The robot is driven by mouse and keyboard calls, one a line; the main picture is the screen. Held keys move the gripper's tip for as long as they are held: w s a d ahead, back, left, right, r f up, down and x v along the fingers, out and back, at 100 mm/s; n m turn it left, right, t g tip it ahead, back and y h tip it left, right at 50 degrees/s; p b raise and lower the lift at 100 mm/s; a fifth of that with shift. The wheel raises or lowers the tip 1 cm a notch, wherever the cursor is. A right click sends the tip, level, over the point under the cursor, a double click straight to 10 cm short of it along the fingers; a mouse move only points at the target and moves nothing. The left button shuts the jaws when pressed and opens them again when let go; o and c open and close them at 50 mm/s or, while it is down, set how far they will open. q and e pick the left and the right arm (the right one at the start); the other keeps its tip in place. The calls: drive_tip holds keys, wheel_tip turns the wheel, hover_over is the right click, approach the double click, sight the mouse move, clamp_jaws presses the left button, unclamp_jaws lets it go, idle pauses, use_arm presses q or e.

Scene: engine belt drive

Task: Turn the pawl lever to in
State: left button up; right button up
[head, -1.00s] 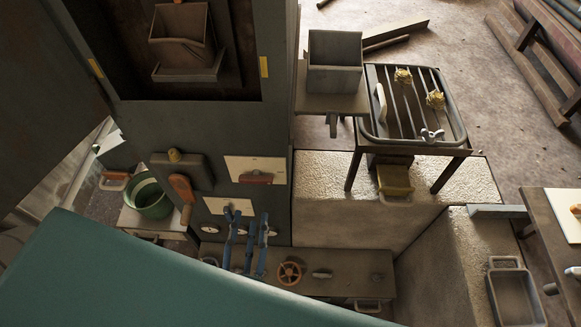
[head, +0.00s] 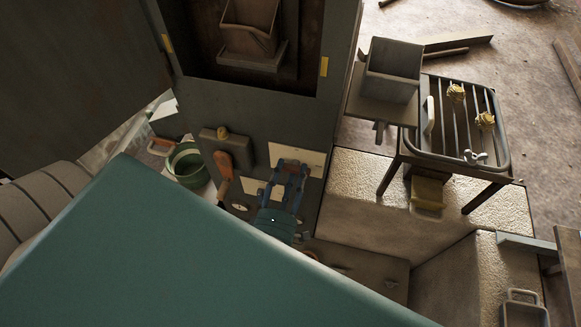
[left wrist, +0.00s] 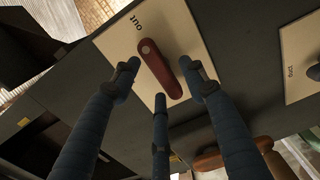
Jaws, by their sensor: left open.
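The pawl lever is a short dark red bar (left wrist: 158,66) on a pale plate (left wrist: 112,42) marked OUT, in the left wrist view. The lever lies slanted, with its upper end toward the OUT mark. My left gripper (left wrist: 162,78) is open, its blue fingers spread on both sides of the lever and below it. One finger looks very close to the lever; I cannot tell whether it touches. In the head view my left gripper (head: 290,172) covers the lever, and the plate (head: 313,160) shows around it. My right gripper is not in view.
A second pale plate (left wrist: 300,45) is beside it. An orange-handled lever (head: 224,165) and a box with a knob (head: 222,140) stick out from the panel on the left. A green bucket (head: 186,163) stands further left. A wire-rack table (head: 455,165) is at right.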

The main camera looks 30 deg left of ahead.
use_arm(q)
drive_tip(key=c, duration=1.1)
clamp_jaws()
drive_tip(key=n+b, duration=0.2)
drive_tip(key=n, duration=0.1)
drive_tip(key=n+b, duration=0.2)
drive_tip(key=shift+f, duration=0.35)
drive_tip(key=n+b, duration=0.1)
drive_tip(key=n, duration=0.1)
drive_tip(key=n+b, duration=0.1)
drive_tip(key=shift+s+a+f+n+b, duration=0.1)
drive_tip(key=shift+f+n+b, duration=0.05)
drive_tip(key=shift+n+b, duration=0.25)
drive_tip(key=shift+f+n+b, duration=0.15)
drive_tip(key=shift+n+b, duration=3.35)
drive_tip(key=shift+n, duration=0.9)
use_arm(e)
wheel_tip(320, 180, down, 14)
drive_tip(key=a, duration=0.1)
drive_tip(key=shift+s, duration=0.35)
